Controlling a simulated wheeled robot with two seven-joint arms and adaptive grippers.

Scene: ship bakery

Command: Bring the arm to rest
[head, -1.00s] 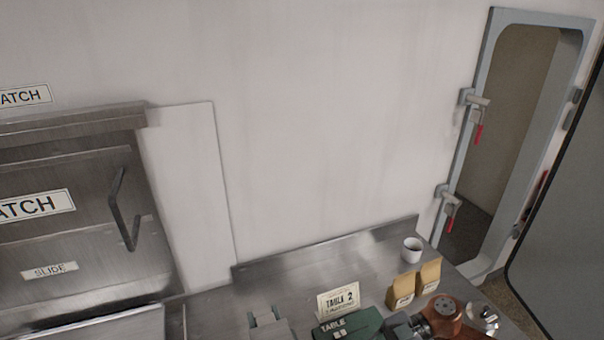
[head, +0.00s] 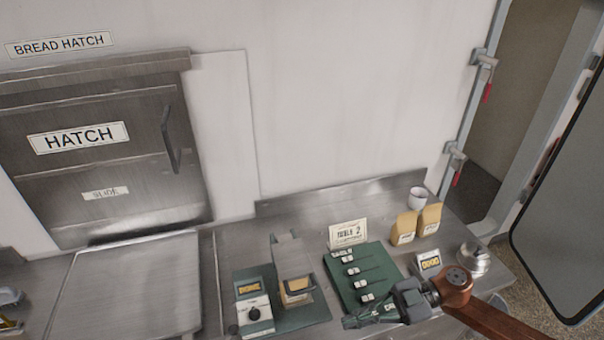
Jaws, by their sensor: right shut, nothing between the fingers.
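My right gripper (head: 352,321) is shut and empty. It is low in the head view, over the front edge of the green board (head: 385,262) on the steel counter. My right arm's brown link comes in from the lower right. Part of the gripper overlaps the board's front in the picture; I cannot tell whether they touch. My left gripper is not seen.
The steel counter holds a dial box (head: 253,314), a small slotted stand (head: 291,262), a Table 2 card (head: 347,234), two tan bags (head: 404,228), a white cup (head: 417,197) and a shiny round metal object (head: 473,259). A closed hatch (head: 95,180) is at left, an open doorway at right.

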